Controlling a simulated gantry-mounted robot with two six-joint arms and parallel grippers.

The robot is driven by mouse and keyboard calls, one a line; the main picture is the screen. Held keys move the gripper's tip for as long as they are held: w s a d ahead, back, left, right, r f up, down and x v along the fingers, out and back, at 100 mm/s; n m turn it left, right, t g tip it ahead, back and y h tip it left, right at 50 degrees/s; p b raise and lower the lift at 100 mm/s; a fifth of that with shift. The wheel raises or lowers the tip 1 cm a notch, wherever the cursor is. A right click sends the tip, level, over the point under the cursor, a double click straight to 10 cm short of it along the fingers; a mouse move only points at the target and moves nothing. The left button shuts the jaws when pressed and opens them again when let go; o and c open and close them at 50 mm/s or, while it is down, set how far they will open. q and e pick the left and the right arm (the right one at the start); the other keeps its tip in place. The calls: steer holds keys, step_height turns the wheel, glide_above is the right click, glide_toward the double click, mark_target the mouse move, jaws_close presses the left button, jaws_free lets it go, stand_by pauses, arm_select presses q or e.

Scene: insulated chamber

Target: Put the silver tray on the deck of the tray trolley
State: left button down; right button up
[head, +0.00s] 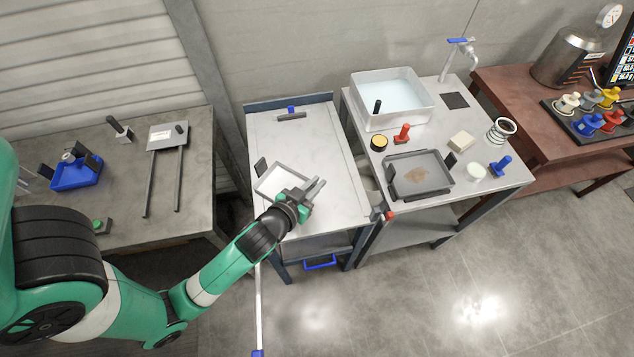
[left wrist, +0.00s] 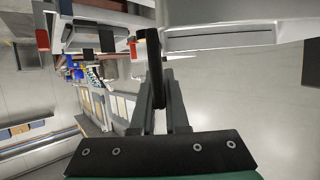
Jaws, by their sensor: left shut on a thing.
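The silver tray (head: 262,188), pale with a raised rim, appears over the left front part of the tray trolley's light deck (head: 315,140) in the head view. One dark upright grip (head: 260,165) shows at its far left end. My left gripper (head: 317,187) is at the tray's near right side, its arm covering that corner. In the left wrist view, its fingers (left wrist: 155,100) are shut on a dark upright grip (left wrist: 153,55). I cannot tell whether the tray touches the deck. My right gripper is not in view.
A bench to the right holds a white water basin (head: 425,108), a dark grey tray (head: 447,182) and several small items. A grey table (head: 125,215) stands at left. The trolley has a blue back rail (head: 318,98); its deck's far half is mostly clear.

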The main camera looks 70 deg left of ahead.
arm_select(q)
steer(key=w+a+f+b, duration=0.2)
steer(key=w+a+f, duration=0.1)
steer(key=f, duration=0.1)
steer(key=w+a+f+b, duration=0.2)
steer(key=w+a+f, duration=0.1)
steer(key=a+f, duration=0.1)
steer(key=w+a+f+b, duration=0.2)
steer(key=w+a+f, duration=0.1)
steer(key=f, duration=0.1)
steer(key=shift+w+a+f, duration=0.1)
steer(key=shift+w+a, duration=0.15)
steer(key=shift+f, duration=0.35)
